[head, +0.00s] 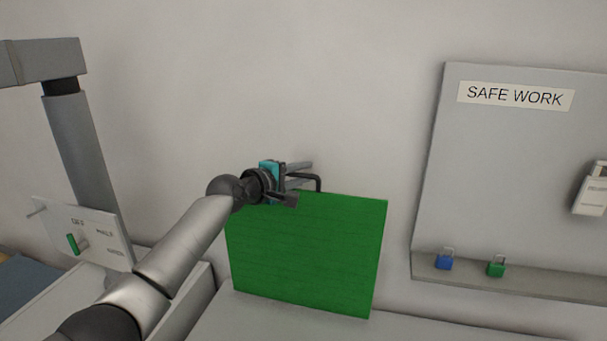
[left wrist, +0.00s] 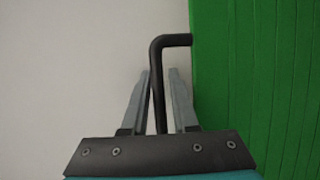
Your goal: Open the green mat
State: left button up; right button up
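The green mat (head: 307,253) is a flat upright panel near the wall, standing on a pale surface. It fills the right side of the left wrist view (left wrist: 270,80). A bent black handle (head: 319,184) shows at its top edge. In the left wrist view the handle (left wrist: 157,85) rises between my fingers and bends right to the mat. My left gripper (head: 306,172) is at the mat's top edge. Its two fingers (left wrist: 159,85) are apart, one on each side of the handle, with a narrow gap showing on the right. My right gripper is not in view.
A grey board with a "SAFE WORK" label (head: 515,96) stands on the right; its ledge carries a blue padlock (head: 444,262) and a green padlock (head: 496,270). A panel with a green lever (head: 73,243) is at the left. The wall above the mat is bare.

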pick_arm(q)
jog(key=shift+w+d, duration=0.15)
grip_shut()
jog(key=shift+f, duration=0.1)
dwell(1.4)
